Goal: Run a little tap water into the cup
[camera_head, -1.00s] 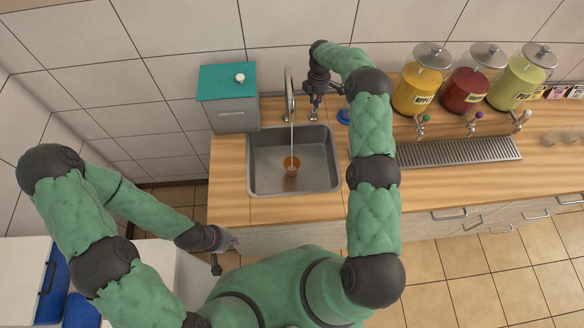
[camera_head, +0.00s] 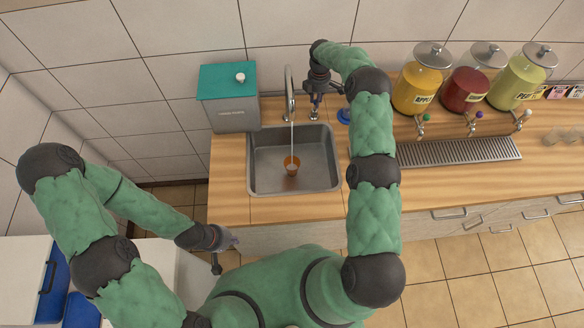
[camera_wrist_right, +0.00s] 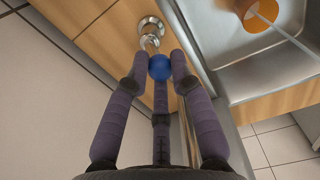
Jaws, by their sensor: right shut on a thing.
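An orange cup (camera_head: 292,170) stands in the metal sink (camera_head: 262,184). A thin stream of water (camera_head: 292,137) falls from the curved tap (camera_head: 290,88) into the cup. In the right wrist view the cup (camera_wrist_right: 258,20) is at the top right, with the stream (camera_wrist_right: 285,33) running into its mouth. My right gripper (camera_head: 315,104) is beside the tap. In its wrist view its fingers (camera_wrist_right: 159,72) are shut around a round blue knob (camera_wrist_right: 160,66) on a metal base. My left gripper (camera_head: 228,242) hangs in front of the counter, away from the sink; its fingers are too small to judge.
A grey box with a teal lid (camera_head: 230,85) stands left of the tap. Yellow (camera_head: 415,92), red (camera_head: 465,95) and green (camera_head: 515,88) drink dispensers stand right, behind a drip grate (camera_head: 455,151). A small blue item (camera_head: 344,115) is by my right forearm.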

